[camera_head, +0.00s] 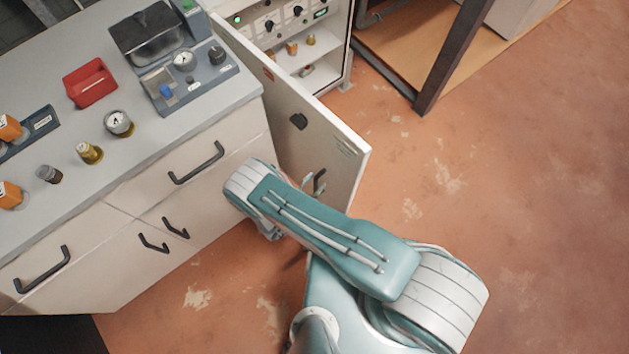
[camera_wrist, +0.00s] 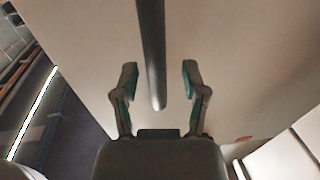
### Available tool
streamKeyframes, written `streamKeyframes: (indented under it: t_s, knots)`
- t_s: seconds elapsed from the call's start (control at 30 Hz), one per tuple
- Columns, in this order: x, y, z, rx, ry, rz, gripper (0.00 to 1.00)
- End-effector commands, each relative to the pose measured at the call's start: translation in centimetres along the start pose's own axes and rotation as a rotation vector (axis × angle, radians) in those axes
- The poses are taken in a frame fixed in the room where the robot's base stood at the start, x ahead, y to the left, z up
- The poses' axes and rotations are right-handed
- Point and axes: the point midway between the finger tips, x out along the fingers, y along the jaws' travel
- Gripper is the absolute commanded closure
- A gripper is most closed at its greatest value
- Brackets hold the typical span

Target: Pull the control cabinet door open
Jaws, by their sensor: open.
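The control cabinet (camera_head: 283,45) stands at the top of the head view, with its inside showing. Its white door (camera_head: 290,105) is swung far out toward me, beside the counter. A dark handle (camera_head: 319,182) shows low on the door near its free edge. My gripper (camera_wrist: 160,78) is open in the wrist view, a finger on each side of a dark bar handle (camera_wrist: 152,45), with gaps on both sides. The pale door face (camera_wrist: 85,40) lies behind it. In the head view my arm hides most of the gripper.
A drawer counter (camera_head: 130,190) stands left of the door, carrying a red tray (camera_head: 90,84), gauges and a grey instrument unit (camera_head: 190,80). A dark metal frame post (camera_head: 452,55) stands at the upper right. The worn orange floor (camera_head: 500,170) is clear on the right.

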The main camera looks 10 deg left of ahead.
Motion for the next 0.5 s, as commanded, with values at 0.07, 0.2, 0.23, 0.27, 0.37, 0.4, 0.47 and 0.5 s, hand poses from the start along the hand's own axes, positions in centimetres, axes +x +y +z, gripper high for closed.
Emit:
streamKeyframes:
  t_s: [0.07, 0.2, 0.23, 0.27, 0.37, 0.4, 0.47, 0.5]
  knots:
    - [0.0, 0.0, 0.0, 0.0, 0.0, 0.0, 0.43]
    - [-1.0, 0.0, 0.0, 0.0, 0.0, -0.003, 0.43]
    - [-1.4, -0.1, 0.0, 0.0, 0.0, -0.003, 0.43]
    - [-1.9, -0.1, 0.0, 0.0, 0.0, -0.004, 0.43]
    - [-3.8, -0.1, 0.1, 0.0, 0.0, -0.006, 0.43]
    - [-4.6, -0.1, 0.1, 0.0, 0.0, -0.006, 0.43]
    - [-5.9, -0.1, 0.1, 0.0, 0.0, -0.006, 0.43]
    - [-6.7, -0.1, 0.1, 0.0, 0.0, -0.006, 0.43]
